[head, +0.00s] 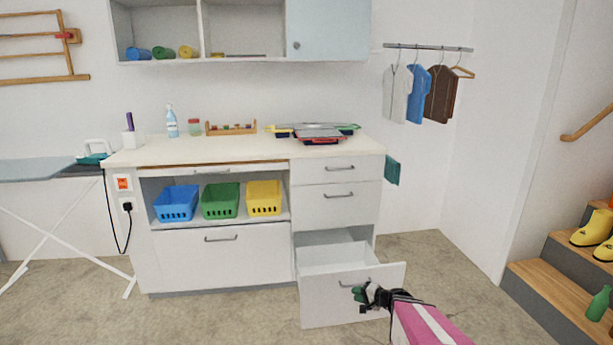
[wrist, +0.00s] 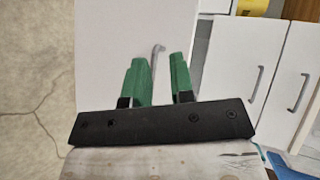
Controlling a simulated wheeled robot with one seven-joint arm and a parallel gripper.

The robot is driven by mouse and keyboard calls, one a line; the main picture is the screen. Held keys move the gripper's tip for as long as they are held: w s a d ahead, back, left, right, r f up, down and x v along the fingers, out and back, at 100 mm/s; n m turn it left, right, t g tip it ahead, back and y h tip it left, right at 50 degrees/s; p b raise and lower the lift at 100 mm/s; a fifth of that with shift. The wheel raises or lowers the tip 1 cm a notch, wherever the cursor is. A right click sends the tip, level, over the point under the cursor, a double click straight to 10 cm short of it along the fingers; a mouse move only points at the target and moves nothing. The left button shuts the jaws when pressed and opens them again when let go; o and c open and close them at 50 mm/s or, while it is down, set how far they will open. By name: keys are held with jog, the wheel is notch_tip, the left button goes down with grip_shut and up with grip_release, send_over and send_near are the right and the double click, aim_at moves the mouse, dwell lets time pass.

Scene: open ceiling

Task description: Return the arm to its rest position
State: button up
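My gripper (head: 362,294) is low at the right front of the cabinet, close to the front of the pulled-out bottom drawer (head: 325,308). The pink and black arm comes in from the lower right. In the wrist view the two green fingers (wrist: 159,62) stand apart with a clear gap and nothing held between them. The drawer's grey handle (wrist: 157,50) shows in the gap, seemingly past the fingertips; I cannot tell whether they touch it.
The drawers above are shut, with handles (head: 340,168). The worktop (head: 225,152) holds several items. Wooden stairs (head: 545,270) with yellow boots (head: 592,230) and a green bottle (head: 598,303) stand at right. An ironing board (head: 40,168) is at left. The floor between cabinet and stairs is clear.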

jog(key=s+a+r+n+g+h, duration=0.2)
jog(key=s+a+r+n+g, duration=0.3)
jog(key=s+a+g, duration=0.15)
jog(key=s+d+r+n+g+h, duration=0.2)
jog(key=s+d+r+h, duration=0.2)
jog(key=s+r+h, duration=0.2)
jog(key=shift+r+n+h, duration=0.4)
jog(key=shift+r+h, duration=0.05)
jog(key=shift+h, duration=0.65)
